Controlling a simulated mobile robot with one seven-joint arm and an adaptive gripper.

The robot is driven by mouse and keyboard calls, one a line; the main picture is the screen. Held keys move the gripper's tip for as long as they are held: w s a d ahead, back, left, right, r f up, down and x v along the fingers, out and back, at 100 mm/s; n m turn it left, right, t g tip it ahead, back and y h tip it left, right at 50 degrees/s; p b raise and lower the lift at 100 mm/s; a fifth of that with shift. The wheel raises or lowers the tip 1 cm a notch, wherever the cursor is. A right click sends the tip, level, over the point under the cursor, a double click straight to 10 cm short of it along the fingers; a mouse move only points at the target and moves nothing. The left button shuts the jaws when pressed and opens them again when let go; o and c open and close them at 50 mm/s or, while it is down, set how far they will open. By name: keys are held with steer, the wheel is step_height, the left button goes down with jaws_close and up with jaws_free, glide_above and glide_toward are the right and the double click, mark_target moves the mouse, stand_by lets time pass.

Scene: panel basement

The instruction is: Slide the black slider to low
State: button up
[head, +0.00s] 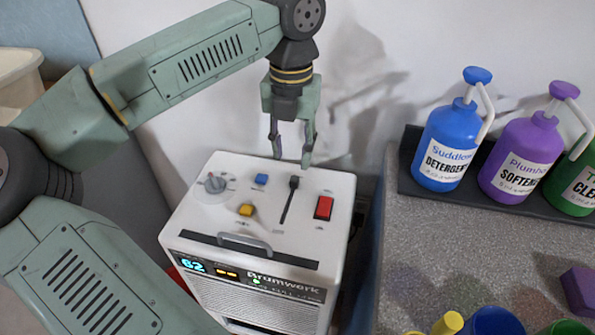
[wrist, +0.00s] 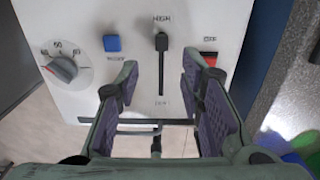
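The black slider (head: 293,183) stands on the white top panel of the machine. In the wrist view the slider knob (wrist: 161,42) is at the end of its slot marked HIGH. The narrow dark slot runs from there to a small label at the other end, which seems to read LOW. My gripper (head: 291,160) is above the far part of the panel, pointing down. In the wrist view my gripper (wrist: 159,64) is open and empty, one finger to each side of the slider's line. I see no contact with the knob.
The panel also has a grey dial (head: 214,183), blue button (head: 262,179), yellow button (head: 246,210) and red switch (head: 323,207). A handle (head: 245,244) rises at the front. Detergent bottles (head: 446,145) stand on the counter at right. A wall is close behind.

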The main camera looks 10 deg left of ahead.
mark_target(293, 180)
step_height(293, 180, down, 7)
steer(key=shift+d+f+p, duration=0.1)
steer(key=shift+f+p, duration=0.1)
steer(key=shift+p, duration=0.35)
steer(key=shift+c, duration=0.4)
jaws_close()
